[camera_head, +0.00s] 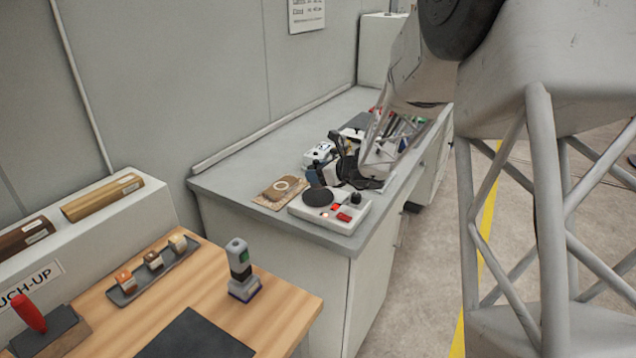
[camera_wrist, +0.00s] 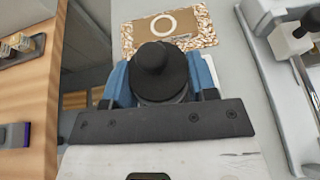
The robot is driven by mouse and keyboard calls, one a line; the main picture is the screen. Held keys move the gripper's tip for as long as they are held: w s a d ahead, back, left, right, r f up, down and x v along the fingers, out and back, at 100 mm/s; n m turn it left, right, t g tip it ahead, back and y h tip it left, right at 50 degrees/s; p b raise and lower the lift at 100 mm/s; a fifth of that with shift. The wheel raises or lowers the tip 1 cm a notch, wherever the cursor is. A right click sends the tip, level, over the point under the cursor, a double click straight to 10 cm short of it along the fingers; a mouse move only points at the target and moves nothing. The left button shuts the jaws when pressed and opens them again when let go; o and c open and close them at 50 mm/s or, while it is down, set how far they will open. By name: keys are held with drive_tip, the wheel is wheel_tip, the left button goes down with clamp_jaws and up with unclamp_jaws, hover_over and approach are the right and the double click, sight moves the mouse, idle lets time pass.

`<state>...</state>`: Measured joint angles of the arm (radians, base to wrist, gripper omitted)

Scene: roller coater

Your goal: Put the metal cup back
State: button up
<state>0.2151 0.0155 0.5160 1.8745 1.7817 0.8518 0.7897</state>
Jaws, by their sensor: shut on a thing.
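My gripper (camera_wrist: 162,85) is shut, with blue fingers on both sides of a dark round thing. This thing, which I take to be the metal cup (camera_wrist: 164,70), has a narrower round black top and a greyer rim below. In the head view my gripper (camera_head: 330,172) is over the grey counter, behind the white device; the cup cannot be made out clearly there. A brown speckled board with a white ring (camera_head: 280,191) lies left of my gripper; in the wrist view this board (camera_wrist: 203,38) is just beyond the cup, its ring bare.
A white device (camera_head: 346,218) with a black disc and red buttons stands at the counter's front edge. Several items crowd the counter behind. A wooden table (camera_head: 285,313) at lower left bears a small upright device (camera_head: 241,270), a dark tray of blocks and a black mat.

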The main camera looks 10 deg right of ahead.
idle(0.3)
drive_tip(key=shift+f, duration=1.7)
drive_tip(key=shift+f, duration=0.2)
drive_tip(key=o, duration=1.1)
drive_tip(key=shift+r, duration=0.15)
drive_tip(key=shift+v, duration=0.9)
drive_tip(key=v, duration=1)
drive_tip(key=shift+r, duration=0.1)
